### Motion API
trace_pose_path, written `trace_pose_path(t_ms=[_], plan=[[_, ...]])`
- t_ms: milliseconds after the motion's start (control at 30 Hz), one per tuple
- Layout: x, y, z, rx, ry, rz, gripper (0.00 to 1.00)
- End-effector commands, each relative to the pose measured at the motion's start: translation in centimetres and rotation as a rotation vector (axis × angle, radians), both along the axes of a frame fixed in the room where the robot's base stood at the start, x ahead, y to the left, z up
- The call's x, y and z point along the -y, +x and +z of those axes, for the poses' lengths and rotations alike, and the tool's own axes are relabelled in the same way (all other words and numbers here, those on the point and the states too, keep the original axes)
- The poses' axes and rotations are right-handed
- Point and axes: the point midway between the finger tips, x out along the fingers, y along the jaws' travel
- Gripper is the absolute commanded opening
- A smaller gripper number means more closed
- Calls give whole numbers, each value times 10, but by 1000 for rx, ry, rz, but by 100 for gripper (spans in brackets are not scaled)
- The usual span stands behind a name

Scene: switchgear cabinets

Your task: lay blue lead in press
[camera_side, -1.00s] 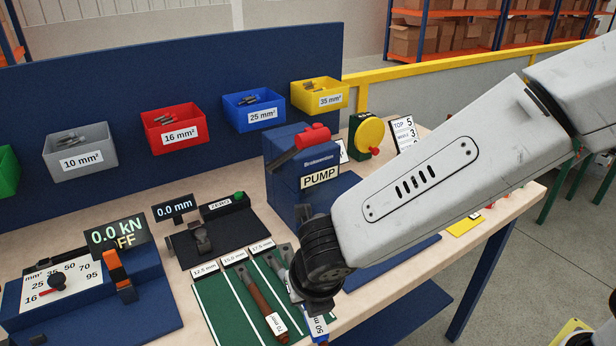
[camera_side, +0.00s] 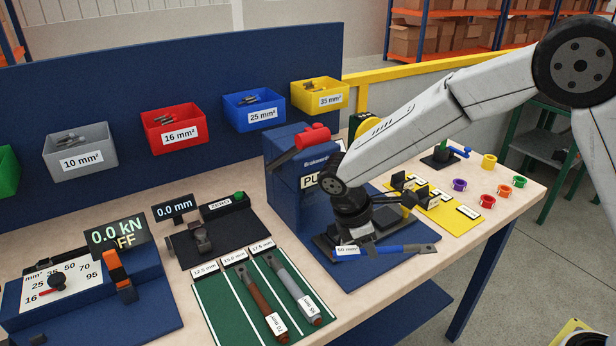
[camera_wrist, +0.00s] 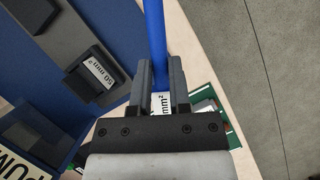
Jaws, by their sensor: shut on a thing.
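The blue lead (camera_side: 388,251) has a 50 mm² tag and a grey lug at its right end. My gripper (camera_side: 362,246) is shut on it, and it is held roughly level above the blue base plate (camera_side: 400,280) of the press. In the wrist view my gripper (camera_wrist: 158,78) grips the blue lead (camera_wrist: 154,35) between both fingers, its tag partly hidden. The blue press (camera_side: 287,165) has a red handle and a PUMP sign partly covered by my arm. A dark block tagged 50 mm² (camera_wrist: 95,78) is left of the lead in the wrist view.
The green mat (camera_side: 235,310) holds a brown lead (camera_side: 262,305) and a grey lead (camera_side: 292,285). A yellow mat with black holders (camera_side: 440,211) and several coloured rings lie to the right. A force readout unit (camera_side: 120,232) stands at left. Wall bins hang behind.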

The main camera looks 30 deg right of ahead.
Motion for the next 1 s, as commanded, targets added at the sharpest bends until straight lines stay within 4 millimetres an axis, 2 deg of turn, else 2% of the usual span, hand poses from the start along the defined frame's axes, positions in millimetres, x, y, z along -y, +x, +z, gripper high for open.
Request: trace_pose_path(t_ms=[33,200,433,667,1000], plan=[[12,2,-2,0,0,-107,0],[41,3,-6,0,0,-460,0],[72,8,-8,-1,1,-924,0],[89,24,-3,0,3,-1344,0],[103,57,14,1,3,-1886,0]])
